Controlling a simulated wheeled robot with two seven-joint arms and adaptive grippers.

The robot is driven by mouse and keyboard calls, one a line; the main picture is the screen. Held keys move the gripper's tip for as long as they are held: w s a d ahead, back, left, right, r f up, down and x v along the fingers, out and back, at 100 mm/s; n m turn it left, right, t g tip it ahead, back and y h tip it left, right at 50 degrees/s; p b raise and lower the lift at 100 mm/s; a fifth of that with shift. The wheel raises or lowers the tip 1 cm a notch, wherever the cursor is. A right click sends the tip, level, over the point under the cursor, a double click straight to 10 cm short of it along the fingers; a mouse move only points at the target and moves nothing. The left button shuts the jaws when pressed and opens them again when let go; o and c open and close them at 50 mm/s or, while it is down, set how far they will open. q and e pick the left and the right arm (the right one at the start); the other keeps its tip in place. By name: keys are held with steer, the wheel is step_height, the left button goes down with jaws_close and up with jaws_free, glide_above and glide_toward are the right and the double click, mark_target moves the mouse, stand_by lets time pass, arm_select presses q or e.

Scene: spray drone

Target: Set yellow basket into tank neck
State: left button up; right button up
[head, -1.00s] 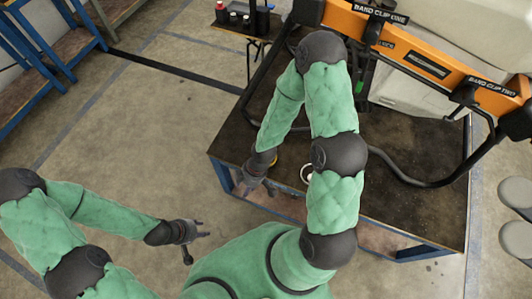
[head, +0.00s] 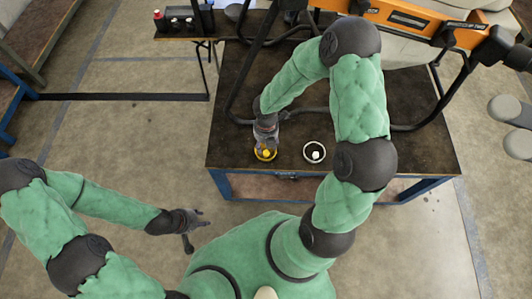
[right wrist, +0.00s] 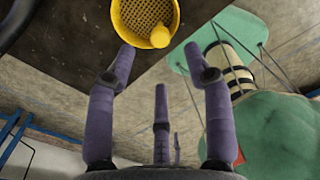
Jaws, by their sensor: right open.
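The yellow basket (head: 265,157) stands on the dark table top near its front edge. In the right wrist view the basket (right wrist: 130,12) is a round yellow cup with a mesh bottom and a yellow knob on its rim. My right gripper (head: 265,143) is just above and behind it in the head view. Its fingers (right wrist: 159,52) are spread and empty, with the basket beyond their tips. My left gripper (head: 193,226) hangs over the floor, open and empty.
A white-rimmed round part (head: 314,152) lies to the right of the basket on the table (head: 230,110). The orange drone frame (head: 410,18) with black tubes spans the back. The table front is mostly clear.

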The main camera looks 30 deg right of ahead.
mark_target(266, 152)
step_height(266, 152, down, 2)
steer(key=shift+f+b, duration=0.1)
steer(key=shift+b, duration=0.2)
steer(key=shift+f+b, duration=1.6)
steer(key=shift+f, duration=1.05)
steer(key=shift+r, duration=0.1)
jaws_close()
